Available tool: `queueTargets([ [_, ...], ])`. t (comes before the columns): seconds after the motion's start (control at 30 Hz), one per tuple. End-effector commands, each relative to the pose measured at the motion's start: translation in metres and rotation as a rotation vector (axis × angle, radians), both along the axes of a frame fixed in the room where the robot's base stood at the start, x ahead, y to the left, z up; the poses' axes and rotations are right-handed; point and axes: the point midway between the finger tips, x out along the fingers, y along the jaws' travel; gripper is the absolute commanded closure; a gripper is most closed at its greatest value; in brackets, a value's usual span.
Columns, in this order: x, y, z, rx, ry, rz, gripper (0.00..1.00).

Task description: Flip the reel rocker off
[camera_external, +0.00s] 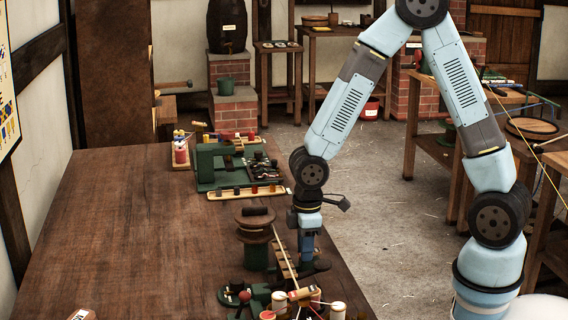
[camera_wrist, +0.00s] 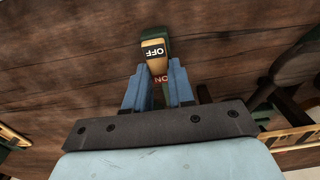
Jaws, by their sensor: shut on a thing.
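The reel rocker (camera_wrist: 154,66) shows in the wrist view as a tan lever on a dark green mount, with a black OFF label at its far end and a red ON label at its near end. My gripper (camera_wrist: 157,77) has its blue fingers on either side of the rocker, closed on it near the ON end. Which end is pressed down I cannot tell. In the external view my gripper (camera_external: 308,259) points down at the right edge of the bench, by a dark green base (camera_external: 319,266). The rocker itself is hidden there.
Green gear with red and cream knobs (camera_external: 285,301) stands in front. The bench's left half is mostly clear.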

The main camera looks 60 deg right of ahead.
Motion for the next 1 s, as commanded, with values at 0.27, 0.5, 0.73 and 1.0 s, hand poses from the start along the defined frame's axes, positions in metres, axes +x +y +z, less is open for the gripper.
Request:
queueTargets([
  [0.27, -0.003, -0.005, 0.001, 0.11, -0.11, -0.003, 1.0],
  [0.5, -0.007, -0.008, 0.002, 0.209, -0.207, -0.003, 1.0],
  [0.73, -0.009, -0.011, 0.001, 0.283, -0.283, -0.003, 1.0],
  [1.0, -0.01, -0.011, 0.002, 0.315, -0.317, -0.002, 1.0],
])
